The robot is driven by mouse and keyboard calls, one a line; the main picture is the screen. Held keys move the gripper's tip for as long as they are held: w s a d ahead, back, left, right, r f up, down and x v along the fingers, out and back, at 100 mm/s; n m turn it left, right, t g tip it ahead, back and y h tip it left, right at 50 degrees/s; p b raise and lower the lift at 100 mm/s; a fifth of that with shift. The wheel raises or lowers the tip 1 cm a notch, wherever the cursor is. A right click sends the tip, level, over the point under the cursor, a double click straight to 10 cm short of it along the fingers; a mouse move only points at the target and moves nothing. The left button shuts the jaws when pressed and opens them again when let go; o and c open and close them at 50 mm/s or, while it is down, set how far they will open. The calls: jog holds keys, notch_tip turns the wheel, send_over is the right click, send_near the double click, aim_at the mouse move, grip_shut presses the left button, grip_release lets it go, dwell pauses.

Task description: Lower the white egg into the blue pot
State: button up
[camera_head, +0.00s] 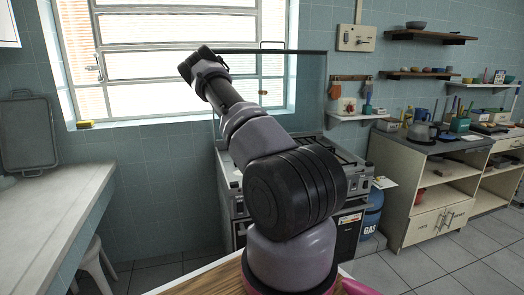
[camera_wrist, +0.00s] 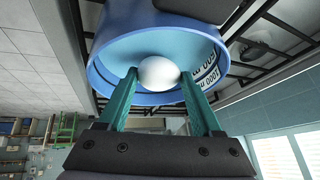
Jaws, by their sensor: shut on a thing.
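The white egg (camera_wrist: 160,72) is between the two teal fingertips of my gripper (camera_wrist: 159,80) in the wrist view. My gripper is shut on it. The blue pot (camera_wrist: 130,18) lies right behind the egg in that view, with its light-blue inside showing around the egg and dark markings on the right of its inner wall. The egg and fingertips overlap the pot's opening. I cannot tell how far below the rim they reach. In the head view my arm covers part of the stove, and the egg, pot and gripper fingers cannot be made out.
The pot stands by the dark grates of the stove (camera_head: 346,158). A raised glass lid (camera_head: 300,90) stands behind my arm. A pale counter (camera_head: 50,205) is at left, a shelf cabinet (camera_head: 425,185) at right, with a blue gas bottle (camera_head: 372,215) beside it.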

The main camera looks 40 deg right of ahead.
jog(key=shift+f, duration=2.45)
dwell(0.8)
jog(key=o, duration=0.9)
jog(key=s+a+r+n+t+y, duration=0.15)
jog(key=s+a+r, duration=0.35)
jog(key=a+r, duration=0.55)
jog(key=s+a+r+n+t+y, duration=0.1)
jog(key=s+a+r+n+y, duration=0.2)
jog(key=s+a+r, duration=0.7)
jog(key=s+a+r+n+t+y, duration=0.1)
jog(key=a+r+n+y, duration=0.1)
jog(key=a+r, duration=0.9)
jog(key=s+a+r+n, duration=0.2)
jog(key=s+a+r, duration=0.1)
jog(key=s, duration=0.5)
jog(key=s+a+r+n+t+y, duration=0.1)
jog(key=s+a+r+n, duration=0.2)
jog(key=s, duration=0.5)
jog(key=s+a+r+n+t+y, duration=0.1)
jog(key=s+a+r+n, duration=0.2)
jog(key=s, duration=0.5)
jog(key=shift+a+r+n+t, duration=0.15)
jog(key=shift+a+r, duration=0.1)
jog(key=shift+a, duration=0.35)
jog(key=shift+a+r+n+t, duration=0.1)
jog(key=shift+a+r, duration=0.1)
jog(key=shift+a, duration=0.4)
